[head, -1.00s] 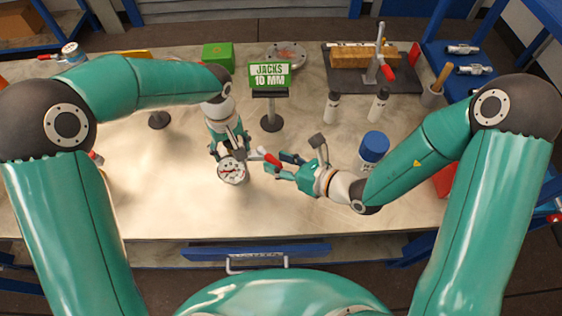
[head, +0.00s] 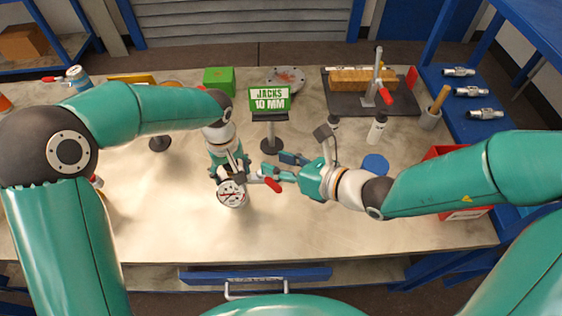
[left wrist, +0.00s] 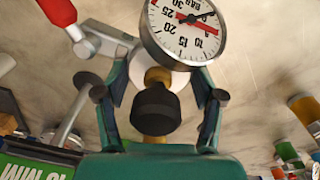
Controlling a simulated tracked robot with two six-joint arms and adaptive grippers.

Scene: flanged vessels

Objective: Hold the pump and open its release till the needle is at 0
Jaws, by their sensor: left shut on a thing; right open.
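The pump's round white gauge (head: 231,194) hangs over the bench in front of my left gripper (head: 228,170), which is shut on the pump body. In the left wrist view the gauge (left wrist: 183,30) is large and turned nearly upside down, with a dark needle; its exact reading is unclear. The brass and black pump body (left wrist: 156,106) sits between my left fingers. The red release lever (head: 273,185) sticks out at the pump's right, pointing down-right; it also shows in the left wrist view (left wrist: 57,12). My right gripper (head: 276,166) is open beside the lever; contact is unclear.
A green "JACKS 10 MM" sign (head: 269,99) on a stand (head: 271,145) is just behind the grippers. A blue-capped container (head: 375,163) stands near my right wrist. A red bin (head: 448,153) is at the right. The bench front (head: 300,230) is clear.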

